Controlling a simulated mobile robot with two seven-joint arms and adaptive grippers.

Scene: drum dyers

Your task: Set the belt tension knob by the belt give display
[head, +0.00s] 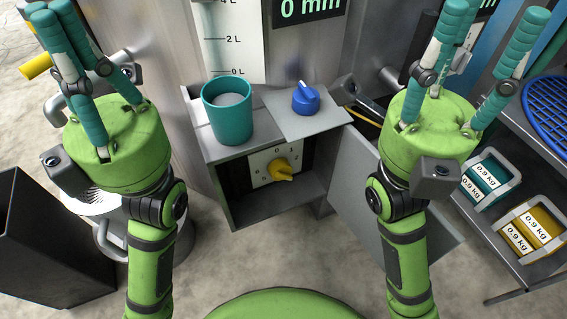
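A yellow pointer knob (283,171) sits on a white numbered dial plate (262,165) inside an open grey box. A blue knob (305,99) with a white mark stands on top of the box. No label shows which knob sets belt tension. A dark display (308,8) above, cut by the top edge, reads 0 mm in green. My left gripper (55,12) is left of the box, fingers up, apparently open and empty. My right gripper (497,12) is right of the box, fingers spread, open and empty. Neither touches a knob.
A teal cup (228,115) stands on the box top, left of the blue knob. A grey door panel (365,165) hangs open at the right. A shelf at the right holds teal (480,182) and yellow (533,228) 0.9 kg weights. A black bin (50,240) stands at the left.

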